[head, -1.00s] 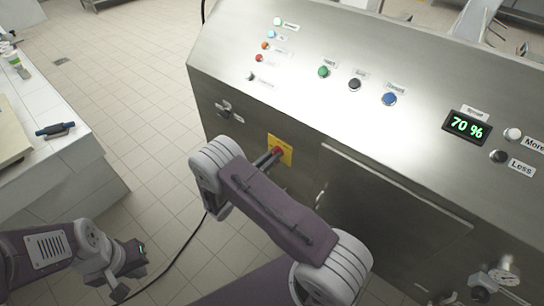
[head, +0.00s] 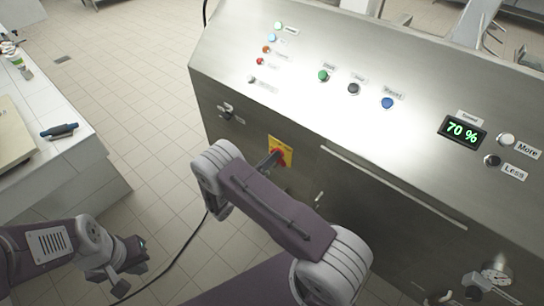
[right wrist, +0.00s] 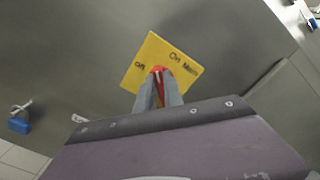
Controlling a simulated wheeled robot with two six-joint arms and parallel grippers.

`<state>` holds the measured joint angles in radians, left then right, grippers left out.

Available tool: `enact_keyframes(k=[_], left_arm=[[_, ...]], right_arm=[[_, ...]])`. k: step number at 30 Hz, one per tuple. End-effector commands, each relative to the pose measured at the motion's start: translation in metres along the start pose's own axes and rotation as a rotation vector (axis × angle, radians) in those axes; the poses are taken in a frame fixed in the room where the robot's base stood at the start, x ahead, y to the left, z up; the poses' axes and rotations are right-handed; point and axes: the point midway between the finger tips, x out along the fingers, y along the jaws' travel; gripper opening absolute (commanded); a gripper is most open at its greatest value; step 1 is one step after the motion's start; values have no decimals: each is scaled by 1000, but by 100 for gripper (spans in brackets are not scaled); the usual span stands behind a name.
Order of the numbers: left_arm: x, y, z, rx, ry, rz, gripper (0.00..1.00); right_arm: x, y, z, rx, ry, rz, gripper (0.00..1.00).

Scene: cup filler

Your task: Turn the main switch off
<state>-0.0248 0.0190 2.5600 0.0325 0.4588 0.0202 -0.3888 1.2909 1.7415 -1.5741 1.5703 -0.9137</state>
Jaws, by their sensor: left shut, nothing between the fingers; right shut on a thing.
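The main switch is a red knob (right wrist: 158,71) on a yellow plate (right wrist: 146,50) marked Off and On, and the plate also shows in the head view (head: 288,146). It sits on the front of the steel machine. My right gripper (head: 272,161) is shut on the red knob, and its two fingers cover much of it in the right wrist view. I cannot tell which mark the knob points at. My left gripper (head: 139,250) is shut and empty, low over the floor at the left, away from the machine.
The machine's sloped panel (head: 310,110) carries buttons and a display (head: 462,130) reading 70 %. A closed panel door (head: 390,205) is right of the switch. A white counter (head: 75,160) stands at the left, with tiled floor between. A blue padlock (right wrist: 19,122) hangs left of the switch.

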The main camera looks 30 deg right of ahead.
Motion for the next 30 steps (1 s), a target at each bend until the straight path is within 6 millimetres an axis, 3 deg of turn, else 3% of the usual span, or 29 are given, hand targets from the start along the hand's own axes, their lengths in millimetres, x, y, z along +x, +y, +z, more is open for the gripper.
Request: enact_keyframes(k=[18,30], left_arm=[[-9,0,-1,0,0,0,0],[-11,0,-1,0,0,0,0]], right_arm=[[0,3,0,-545,-2,0,0],[0,4,0,-742,-2,0,0]])
